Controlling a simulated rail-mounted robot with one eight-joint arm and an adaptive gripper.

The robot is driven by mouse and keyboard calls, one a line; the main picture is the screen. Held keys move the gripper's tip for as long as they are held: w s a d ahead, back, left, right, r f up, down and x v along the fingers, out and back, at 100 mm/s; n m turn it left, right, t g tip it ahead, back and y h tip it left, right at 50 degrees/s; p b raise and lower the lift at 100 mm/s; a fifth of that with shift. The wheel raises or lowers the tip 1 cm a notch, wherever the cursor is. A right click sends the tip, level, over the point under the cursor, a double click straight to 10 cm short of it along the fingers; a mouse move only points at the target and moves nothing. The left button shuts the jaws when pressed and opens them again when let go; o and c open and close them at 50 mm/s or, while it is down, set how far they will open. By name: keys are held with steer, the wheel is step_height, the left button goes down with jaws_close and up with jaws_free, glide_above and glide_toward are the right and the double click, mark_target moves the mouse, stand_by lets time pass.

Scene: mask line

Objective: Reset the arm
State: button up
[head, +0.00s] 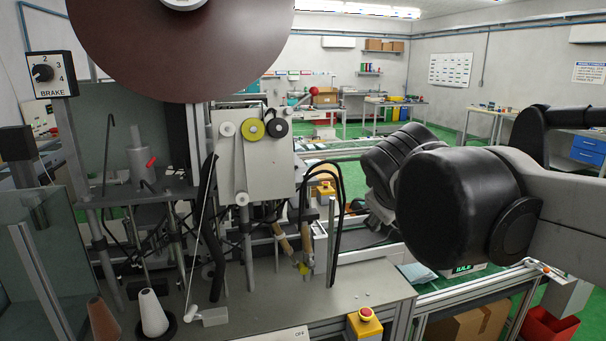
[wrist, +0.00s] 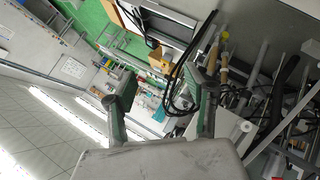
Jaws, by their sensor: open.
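My arm shows in the head view as large black and grey links at the right, reaching toward the middle over the conveyor line. My gripper shows in the wrist view (wrist: 160,88). Its two green-and-grey fingers stand wide apart with nothing between them. Behind the fingers the wrist view shows the room tilted, with black cables and the machine to the right.
A machine with a large brown disc (head: 185,45) and a grey roller panel (head: 245,150) fills the left. Black looped cables (head: 340,215) stand close to my arm. A yellow-and-red stop button (head: 365,322) is at the bench front. A cardboard box (head: 470,325) lies below.

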steer(key=s+d+f+m+g+y+b, duration=0.3)
steer(key=s+f+m, duration=0.4)
steer(key=s+f, duration=1.1)
step_height(320, 180, up, 19)
steer(key=p, duration=2)
steer(key=shift+d+t, duration=0.3)
steer(key=shift+d, duration=0.05)
steer(key=shift+o, duration=0.4)
steer(key=shift+r, duration=0.1)
